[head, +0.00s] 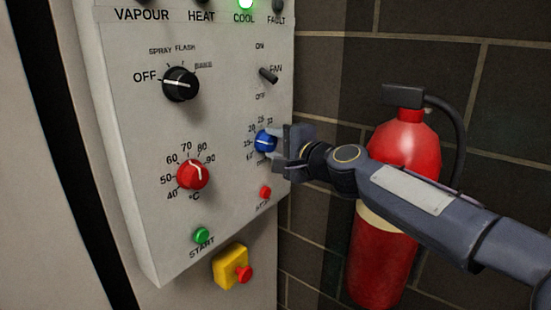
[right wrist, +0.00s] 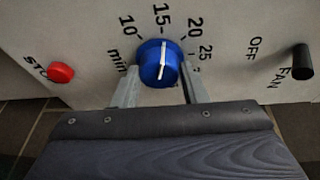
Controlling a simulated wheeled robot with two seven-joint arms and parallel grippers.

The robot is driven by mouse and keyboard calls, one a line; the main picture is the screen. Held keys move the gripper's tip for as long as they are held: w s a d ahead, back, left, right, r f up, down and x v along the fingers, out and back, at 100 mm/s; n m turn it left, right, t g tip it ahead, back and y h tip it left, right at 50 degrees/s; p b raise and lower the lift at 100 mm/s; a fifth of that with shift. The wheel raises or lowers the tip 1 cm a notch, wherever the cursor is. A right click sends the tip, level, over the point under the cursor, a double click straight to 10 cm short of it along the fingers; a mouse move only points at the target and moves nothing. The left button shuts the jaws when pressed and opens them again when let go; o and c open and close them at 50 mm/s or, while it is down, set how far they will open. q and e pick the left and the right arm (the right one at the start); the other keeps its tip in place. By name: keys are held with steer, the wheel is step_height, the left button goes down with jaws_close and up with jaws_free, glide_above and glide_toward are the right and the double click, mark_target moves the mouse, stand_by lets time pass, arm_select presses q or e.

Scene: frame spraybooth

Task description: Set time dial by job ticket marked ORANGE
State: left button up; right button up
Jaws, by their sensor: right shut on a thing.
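The blue time dial (head: 263,141) is on the grey control panel, right of the red temperature dial. My right gripper (head: 281,140) is shut on it. In the right wrist view the blue dial (right wrist: 158,64) sits between my two fingers. Its white pointer line lies close to the 15 mark; 10, 20 and 25 are also readable around it. The job ticket marked ORANGE is not seen in either view. My left gripper is not in view.
The panel (head: 140,120) also carries a black mode knob (head: 180,84), a red temperature dial (head: 193,174), a fan switch (head: 268,75), a green start button (head: 201,235) and a red stop button (head: 265,192). A fire extinguisher (head: 385,250) stands behind my right arm.

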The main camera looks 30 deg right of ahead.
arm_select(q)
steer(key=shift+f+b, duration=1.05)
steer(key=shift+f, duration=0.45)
arm_select(e)
steer(key=shift+f+n, duration=0.2)
steer(key=shift+n, duration=0.6)
steer(key=o, duration=1)
steer(key=shift+r+t, duration=0.1)
steer(key=shift+t, duration=0.2)
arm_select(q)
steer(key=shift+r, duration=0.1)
arm_select(e)
steer(key=shift+s, duration=0.15)
steer(key=shift+s+r, duration=0.1)
steer(key=shift+s, duration=0.15)
arm_select(q)
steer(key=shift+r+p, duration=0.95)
steer(key=shift+p, duration=0.05)
arm_select(e)
steer(key=s, duration=0.7)
steer(key=shift+d, duration=0.35)
